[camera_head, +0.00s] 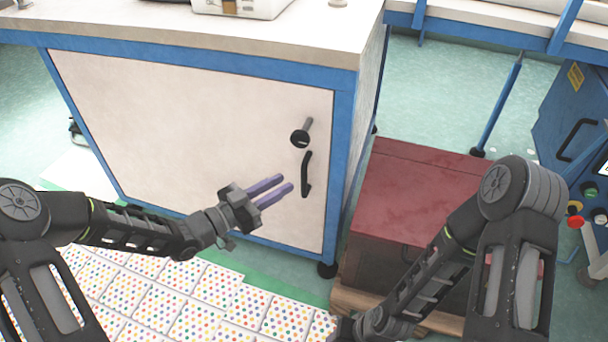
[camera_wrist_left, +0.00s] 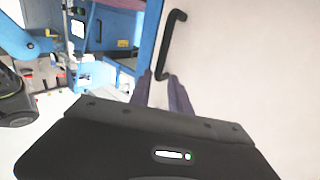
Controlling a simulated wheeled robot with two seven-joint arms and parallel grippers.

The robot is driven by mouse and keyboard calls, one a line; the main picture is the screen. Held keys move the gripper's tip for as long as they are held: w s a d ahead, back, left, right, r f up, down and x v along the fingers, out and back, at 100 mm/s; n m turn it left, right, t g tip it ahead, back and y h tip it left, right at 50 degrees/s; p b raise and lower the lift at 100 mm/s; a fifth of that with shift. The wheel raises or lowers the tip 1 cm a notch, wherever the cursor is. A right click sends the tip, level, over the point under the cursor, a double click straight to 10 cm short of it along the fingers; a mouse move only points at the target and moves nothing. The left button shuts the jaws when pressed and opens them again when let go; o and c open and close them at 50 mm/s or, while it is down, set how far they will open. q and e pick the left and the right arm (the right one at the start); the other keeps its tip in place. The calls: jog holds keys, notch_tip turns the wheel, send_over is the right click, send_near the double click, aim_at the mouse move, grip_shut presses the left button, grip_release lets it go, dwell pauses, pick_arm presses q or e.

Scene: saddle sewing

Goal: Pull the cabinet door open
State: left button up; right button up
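The cabinet door (camera_head: 190,120) is a large pale panel in a blue frame and looks closed. Its black bar handle (camera_head: 307,175) is upright near the door's right edge; it also shows in the left wrist view (camera_wrist_left: 169,45). My left gripper (camera_head: 287,183) is just left of the handle's lower half, its two purple fingers pointing at it with a gap between them. My right gripper's fingers are not seen.
A round black knob with a grey lever (camera_head: 301,137) sits above the handle. A dark red box (camera_head: 415,190) on a wooden pallet stands right of the cabinet, below my right arm. Dotted tiles (camera_head: 205,300) cover the floor in front. A blue control cabinet (camera_head: 570,125) stands far right.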

aim_at(302, 173)
pick_arm(q)
jog(key=b+x, duration=0.2)
jog(key=x, duration=0.5)
jog(key=shift+w+d, duration=0.25)
jog(key=shift+d, duration=0.1)
jog(key=shift+c, duration=0.4)
grip_shut()
dwell(0.8)
